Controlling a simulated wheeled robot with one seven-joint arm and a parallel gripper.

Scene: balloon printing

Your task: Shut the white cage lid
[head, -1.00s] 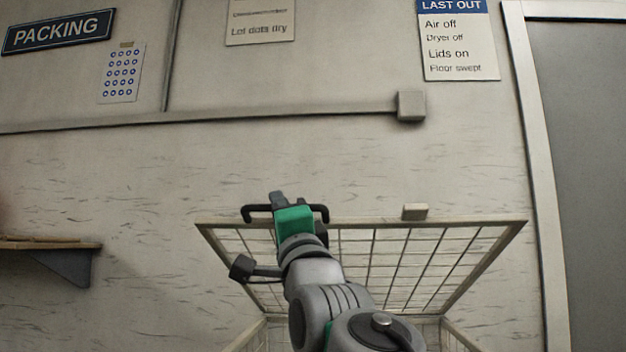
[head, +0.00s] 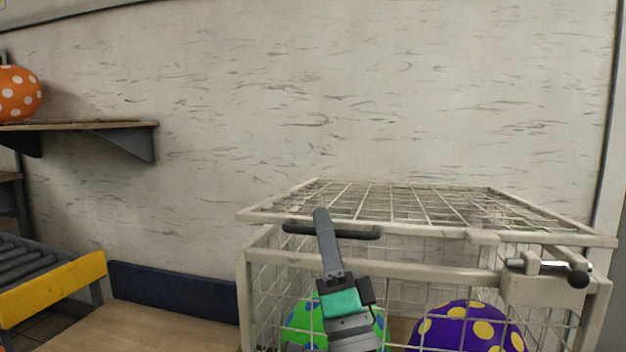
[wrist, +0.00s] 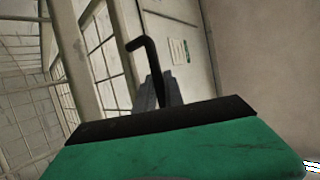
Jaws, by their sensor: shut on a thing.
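The white cage lid (head: 415,201) is a wire mesh panel, tilted slightly, its front edge a little above the front rim of the white cage (head: 400,266). A dark bar handle (head: 360,234) sticks out along the lid's front edge. My gripper (head: 322,222) is shut on this handle, in front of the cage. In the wrist view the handle (wrist: 145,45) rises bent between my fingers (wrist: 158,90). A latch with a metal bolt and black knob (head: 577,278) sits at the cage's front right.
A green spotted balloon (head: 306,318) and a purple balloon with yellow spots (head: 466,328) are inside the cage. A shelf (head: 80,125) with an orange dotted balloon (head: 18,93) is at left. A roller conveyor (head: 38,272) stands at the lower left.

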